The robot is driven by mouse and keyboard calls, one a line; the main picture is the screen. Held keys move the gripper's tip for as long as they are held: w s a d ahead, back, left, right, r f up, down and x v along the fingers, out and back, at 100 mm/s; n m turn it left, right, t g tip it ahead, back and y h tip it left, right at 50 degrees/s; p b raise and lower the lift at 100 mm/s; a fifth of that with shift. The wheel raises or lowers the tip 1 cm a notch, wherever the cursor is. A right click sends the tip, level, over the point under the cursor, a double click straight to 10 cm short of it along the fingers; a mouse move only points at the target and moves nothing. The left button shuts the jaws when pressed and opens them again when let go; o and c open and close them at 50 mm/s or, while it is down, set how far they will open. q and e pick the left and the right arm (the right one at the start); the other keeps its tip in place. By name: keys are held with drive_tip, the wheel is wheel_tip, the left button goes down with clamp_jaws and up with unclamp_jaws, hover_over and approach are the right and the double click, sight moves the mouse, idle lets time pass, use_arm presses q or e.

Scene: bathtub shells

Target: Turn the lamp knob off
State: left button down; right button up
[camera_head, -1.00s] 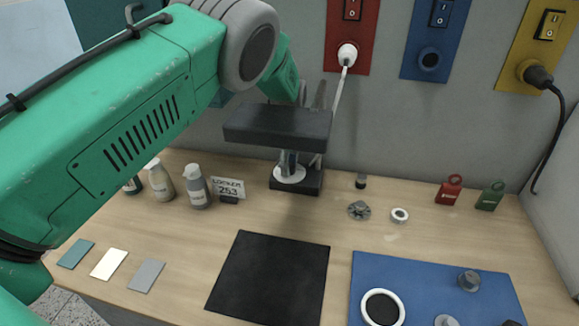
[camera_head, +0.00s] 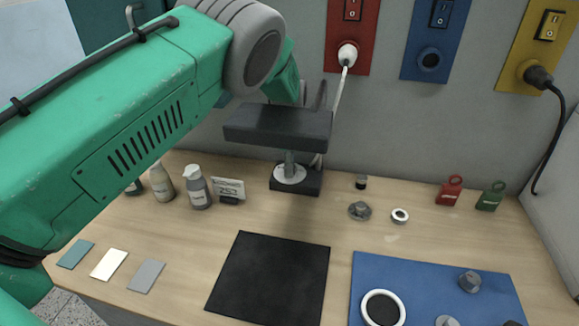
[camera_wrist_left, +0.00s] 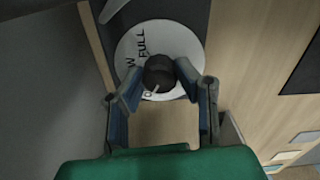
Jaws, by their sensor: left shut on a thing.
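The desk lamp has a flat dark head (camera_head: 278,126), a grey post and a dark base (camera_head: 313,186) with a white dial (camera_head: 290,174) by the wall. In the left wrist view the black lamp knob (camera_wrist_left: 159,70) sits at the middle of the white dial (camera_wrist_left: 133,45). "FULL" reads on the dial; the other words are partly covered. My left gripper (camera_wrist_left: 158,78) is shut on the knob, one finger on each side. In the head view the lamp head hides most of this gripper. My right gripper is in neither view.
A white plug (camera_head: 347,52) sits in the red panel, its cord running down behind the lamp. Bottles (camera_head: 198,188) and a label card (camera_head: 229,188) stand left of the base. A black mat (camera_head: 268,278) and a blue mat (camera_head: 425,275) lie in front.

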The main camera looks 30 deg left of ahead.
use_arm(q)
drive_tip(key=shift+w+r, duration=0.35)
drive_tip(key=c, duration=1.3)
unclamp_jaws()
drive_tip(key=shift+o, duration=0.5)
drive_tip(key=shift+f, duration=0.15)
drive_tip(key=shift+s+d, duration=0.1)
wheel_tip(320, 180, up, 7)
drive_tip(key=shift+r, duration=0.2)
